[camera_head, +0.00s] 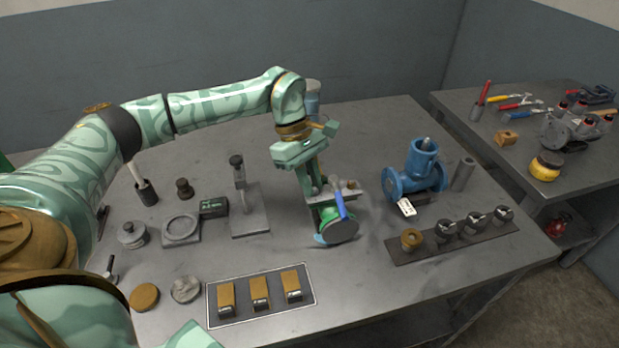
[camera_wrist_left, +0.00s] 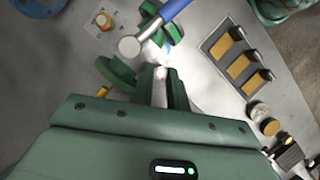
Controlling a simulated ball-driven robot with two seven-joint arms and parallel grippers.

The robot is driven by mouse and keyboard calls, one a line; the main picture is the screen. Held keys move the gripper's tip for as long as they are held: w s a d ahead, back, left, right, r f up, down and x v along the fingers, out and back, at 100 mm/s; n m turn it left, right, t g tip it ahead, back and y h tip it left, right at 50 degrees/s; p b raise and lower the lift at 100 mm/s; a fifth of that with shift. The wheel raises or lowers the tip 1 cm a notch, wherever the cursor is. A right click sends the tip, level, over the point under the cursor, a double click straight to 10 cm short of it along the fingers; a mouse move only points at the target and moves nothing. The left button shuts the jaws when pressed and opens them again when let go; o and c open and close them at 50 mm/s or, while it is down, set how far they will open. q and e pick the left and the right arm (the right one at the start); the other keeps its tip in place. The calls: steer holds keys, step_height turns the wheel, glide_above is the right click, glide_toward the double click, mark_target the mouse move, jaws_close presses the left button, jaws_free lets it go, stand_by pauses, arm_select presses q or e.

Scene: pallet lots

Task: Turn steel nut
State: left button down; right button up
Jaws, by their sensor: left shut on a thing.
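My left gripper (camera_head: 318,205) reaches down over a green valve (camera_head: 325,214) with a blue lever (camera_head: 338,198) and a round grey flange (camera_head: 340,232). In the left wrist view, its two dark green fingers (camera_wrist_left: 169,84) are close together on a small bright metal piece (camera_wrist_left: 162,72), which looks like the steel nut; the fingers hide most of it. The blue lever also shows there (camera_wrist_left: 172,10), with a round steel end (camera_wrist_left: 130,46) beside the fingers. My right gripper is not in view.
A blue flanged valve (camera_head: 420,172) with a white tag stands to the right. In front of it, a dark strip (camera_head: 465,238) holds several round parts. A tray (camera_head: 262,312) with brass blocks lies at the front. A grey stand (camera_head: 249,215) is left of the gripper.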

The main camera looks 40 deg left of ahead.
arm_select(q)
steer(key=shift+w+r+m, duration=0.1)
steer(key=shift+m, duration=0.3)
steer(key=c, duration=1.4)
jaws_free()
steer(key=p+v, duration=0.3)
steer(key=v, duration=1.3)
steer(key=shift+w+r, duration=0.15)
